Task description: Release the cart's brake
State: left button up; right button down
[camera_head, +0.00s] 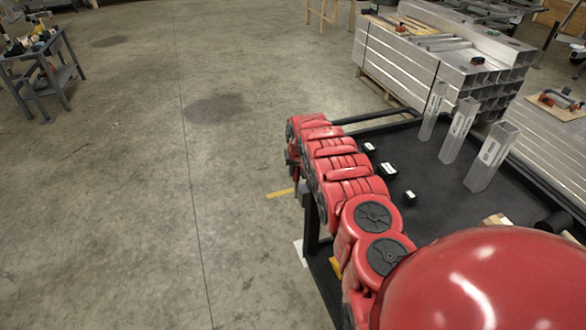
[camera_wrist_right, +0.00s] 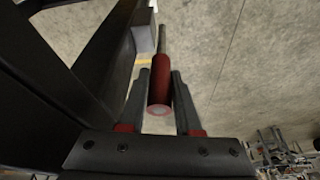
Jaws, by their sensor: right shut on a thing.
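The cart (camera_head: 436,196) has a black top and a black frame, and stands at the right in the head view. Its dark frame (camera_wrist_right: 62,92) fills the left of the right wrist view. The brake lever is a metal rod with a red cylindrical grip (camera_wrist_right: 160,92). My right gripper (camera_wrist_right: 161,76) has a finger on each side of this grip and is shut on it. In the head view my red right arm reaches along the cart's left side, and the gripper (camera_head: 291,166) is mostly hidden at its far end. The lever cannot be made out there. My left gripper is not in view.
Several square metal tubes (camera_head: 458,130) stand upright on the cart, with small black blocks (camera_head: 388,168) beside them. Stacked aluminium profiles (camera_head: 398,55) lie behind it. A grey workbench (camera_head: 45,70) stands at the far left. The concrete floor left of the cart is clear.

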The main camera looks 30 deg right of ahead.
dwell(0.3)
jog(key=c, duration=0.6)
grip_release()
jog(key=shift+w+f, duration=0.1)
jog(key=shift+v, duration=0.9)
jog(key=p+v, duration=1.5)
jog(key=p, duration=0.2)
jog(key=shift+r, duration=0.4)
